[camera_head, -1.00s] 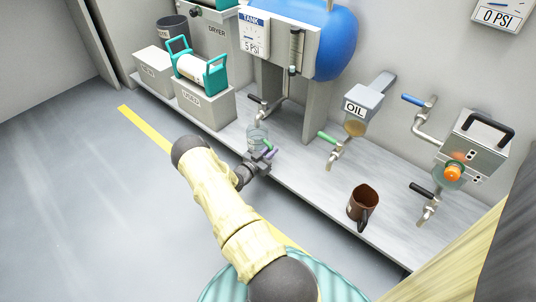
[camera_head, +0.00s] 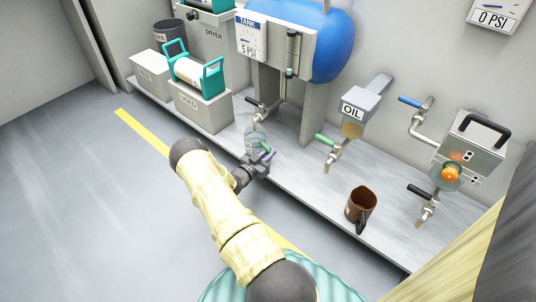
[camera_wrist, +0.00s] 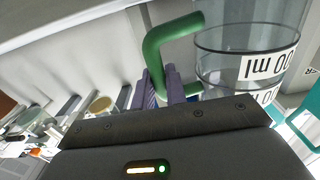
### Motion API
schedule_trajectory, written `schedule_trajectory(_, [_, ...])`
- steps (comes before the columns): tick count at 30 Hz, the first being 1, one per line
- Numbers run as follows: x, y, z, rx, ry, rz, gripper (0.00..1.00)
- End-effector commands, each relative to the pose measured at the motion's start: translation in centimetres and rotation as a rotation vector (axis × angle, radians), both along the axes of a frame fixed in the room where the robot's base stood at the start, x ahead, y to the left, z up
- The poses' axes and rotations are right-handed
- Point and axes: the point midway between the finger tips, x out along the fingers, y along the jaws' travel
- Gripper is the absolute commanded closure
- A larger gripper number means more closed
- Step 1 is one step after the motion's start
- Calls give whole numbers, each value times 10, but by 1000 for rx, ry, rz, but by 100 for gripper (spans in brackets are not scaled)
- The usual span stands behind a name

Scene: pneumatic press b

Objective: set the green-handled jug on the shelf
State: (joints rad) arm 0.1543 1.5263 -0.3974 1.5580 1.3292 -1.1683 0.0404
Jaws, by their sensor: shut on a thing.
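The jug (camera_head: 252,141) is clear, with a green handle. It is upright at the front part of the grey shelf (camera_head: 300,175), below the tank's tap. In the wrist view the clear jug (camera_wrist: 245,50) has white labels with black markings, and its green handle (camera_wrist: 165,45) runs between my purple fingers. My gripper (camera_head: 264,158) is shut on the handle; it also shows in the wrist view (camera_wrist: 165,88). I cannot tell whether the jug's base touches the shelf, since my gripper partly hides it.
A brown mug (camera_head: 361,204) stands on the shelf to the right. Taps hang over the shelf from the blue tank (camera_head: 333,45), the oil reservoir (camera_head: 358,105) and the grey box (camera_head: 470,145). Grey bins (camera_head: 203,105) stand at left. Shelf between jug and mug is clear.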

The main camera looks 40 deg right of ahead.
Motion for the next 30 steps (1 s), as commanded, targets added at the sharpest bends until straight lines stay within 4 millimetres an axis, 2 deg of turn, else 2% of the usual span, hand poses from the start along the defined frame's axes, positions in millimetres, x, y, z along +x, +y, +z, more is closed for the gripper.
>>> schedule_trajectory(22, [1, 1, -9, 0, 0, 2, 100])
schedule_trajectory(23, [0, 0, -8, 0, 0, 1, 81])
schedule_trajectory(26, [0, 0, -8, 0, 0, 0, 61])
schedule_trajectory(30, [-1, -1, -8, 0, 0, -1, 61])
